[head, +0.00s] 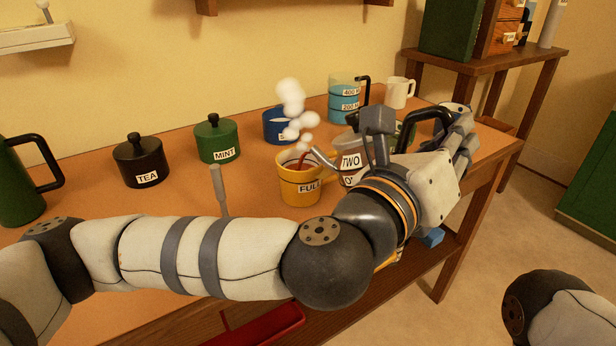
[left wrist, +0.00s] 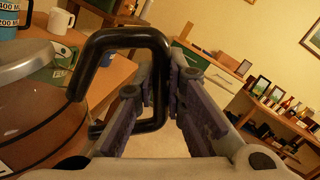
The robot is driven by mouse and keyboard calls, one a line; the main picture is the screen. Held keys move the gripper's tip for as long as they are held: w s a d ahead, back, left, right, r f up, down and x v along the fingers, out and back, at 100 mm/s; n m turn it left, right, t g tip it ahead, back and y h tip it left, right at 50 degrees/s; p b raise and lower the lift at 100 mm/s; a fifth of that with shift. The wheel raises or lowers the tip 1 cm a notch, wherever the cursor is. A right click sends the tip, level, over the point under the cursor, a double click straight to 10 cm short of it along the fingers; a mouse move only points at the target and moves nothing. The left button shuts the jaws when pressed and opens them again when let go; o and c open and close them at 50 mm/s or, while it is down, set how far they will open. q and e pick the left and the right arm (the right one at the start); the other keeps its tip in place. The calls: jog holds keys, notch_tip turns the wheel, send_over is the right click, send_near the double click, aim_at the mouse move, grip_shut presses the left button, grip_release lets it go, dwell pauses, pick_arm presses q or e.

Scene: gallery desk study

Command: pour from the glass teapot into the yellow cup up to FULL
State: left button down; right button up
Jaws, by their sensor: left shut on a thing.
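The yellow cup (head: 300,188) stands upright on the desk with a FULL label on its side. The glass teapot (head: 352,172), labelled TWO, is at its right, its spout over the cup. A red-brown stream runs from the spout into the cup; the cup's liquid level is hard to tell. My left gripper (head: 440,128) is shut on the teapot's black handle. In the left wrist view the fingers (left wrist: 150,82) close around the handle (left wrist: 125,38), and brown liquid shows in the teapot (left wrist: 40,125). My right gripper is out of view.
A black TEA pot (head: 141,163), a green MINT pot (head: 217,141) and a blue pot (head: 277,124) stand behind. A measuring jug (head: 344,103) and white mug (head: 398,92) are farther back. White steam puffs (head: 290,92) hang above the cup. A dark green jug (head: 20,185) is far left.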

pick_arm(q)
jog(key=shift+d+f, duration=0.1)
jog(key=shift+f, duration=0.1)
dwell(0.3)
jog(key=shift+s, duration=0.1)
jog(key=shift+d+f+m, duration=0.1)
jog(key=shift+f+m, duration=0.2)
jog(key=shift+m, duration=0.1)
dwell(0.7)
notch_tip(320, 180, down, 6)
jog(key=m+b, duration=0.1)
jog(key=m, duration=0.2)
jog(key=shift+s+d+f+m+g+b, duration=0.25)
jog(key=shift+s+d+m+g+b, duration=0.05)
jog(key=shift+d+g+b, duration=0.15)
